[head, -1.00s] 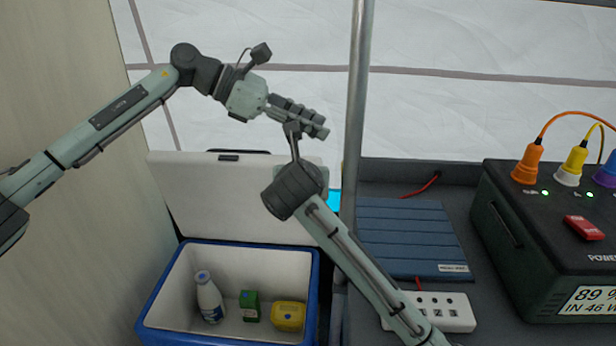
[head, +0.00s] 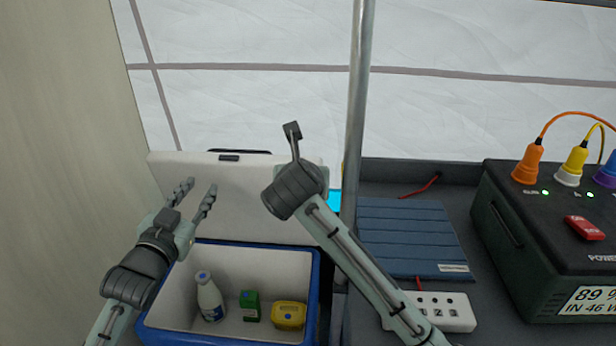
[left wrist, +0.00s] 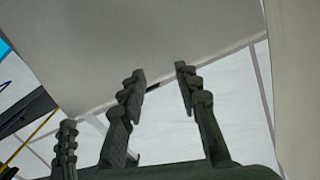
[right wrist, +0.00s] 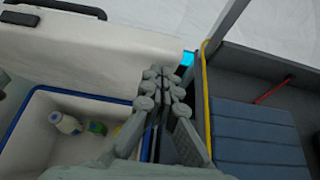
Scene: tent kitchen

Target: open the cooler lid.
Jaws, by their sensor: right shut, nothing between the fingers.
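The cooler (head: 311,285) is blue outside and white inside. Its white lid (head: 235,185) stands raised, leaning back behind the open box, with a dark latch at its top edge. My left gripper (head: 197,190) is open and empty, in front of the lid's left part. In the left wrist view its fingers (left wrist: 160,80) are spread before the pale lid (left wrist: 190,30). My right gripper (right wrist: 160,75) is shut and empty by the cooler's right side, in the right wrist view; in the head view my own wrist hides it.
In the cooler lie a white bottle (head: 209,298), a green carton (head: 250,305) and a yellow box (head: 289,315). A metal pole (head: 355,110) rises to its right. Beyond are a blue folded panel (head: 410,240), a power strip (head: 445,311) and a power station (head: 540,240).

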